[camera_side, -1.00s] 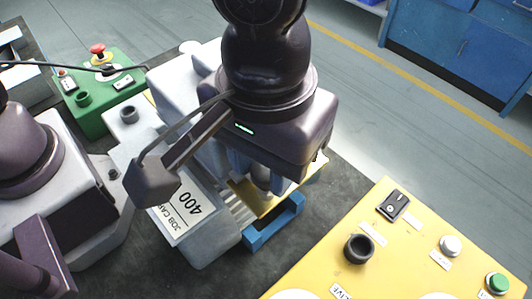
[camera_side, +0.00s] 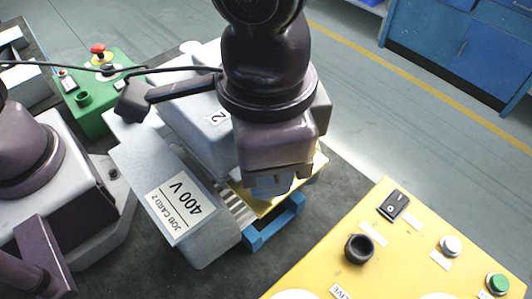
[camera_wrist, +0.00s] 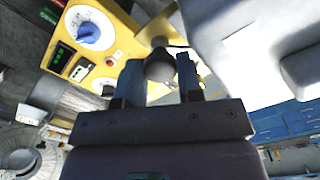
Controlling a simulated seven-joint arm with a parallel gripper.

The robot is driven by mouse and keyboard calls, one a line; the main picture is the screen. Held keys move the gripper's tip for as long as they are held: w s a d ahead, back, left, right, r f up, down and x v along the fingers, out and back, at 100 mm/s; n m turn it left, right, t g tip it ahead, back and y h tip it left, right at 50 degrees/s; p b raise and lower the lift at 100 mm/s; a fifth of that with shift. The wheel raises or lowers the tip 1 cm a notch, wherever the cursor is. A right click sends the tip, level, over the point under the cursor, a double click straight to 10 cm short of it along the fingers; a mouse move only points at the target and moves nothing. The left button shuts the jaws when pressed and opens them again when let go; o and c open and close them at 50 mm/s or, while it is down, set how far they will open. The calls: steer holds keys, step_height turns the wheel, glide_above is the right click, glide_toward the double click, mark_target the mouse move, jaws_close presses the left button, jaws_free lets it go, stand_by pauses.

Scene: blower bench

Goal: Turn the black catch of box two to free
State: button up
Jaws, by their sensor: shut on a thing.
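Box two is the pale grey housing (camera_side: 190,110) marked 2, left of my gripper in the side view. My gripper (camera_side: 270,188) points down at its near right end, above a yellow plate (camera_side: 245,203). In the wrist view my gripper (camera_wrist: 159,80) has its two fingers on either side of a dark rounded knob, the black catch (camera_wrist: 160,66), and is shut on it. In the side view my gripper hides the catch, so its angle cannot be read there.
A grey case with a 400 V job card (camera_side: 180,208) and a blue bracket (camera_side: 272,225) stand close by. A yellow control panel (camera_side: 400,250) is at lower right. A green switch box (camera_side: 95,105) with a red button and a black cable lies at left.

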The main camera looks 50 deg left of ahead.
steer(key=m, duration=0.4)
steer(key=shift+r+m, duration=0.1)
steer(key=shift+m, duration=2.2)
steer(key=o, duration=0.6)
steer(key=shift+o, duration=0.2)
step_height(320, 180, up, 13)
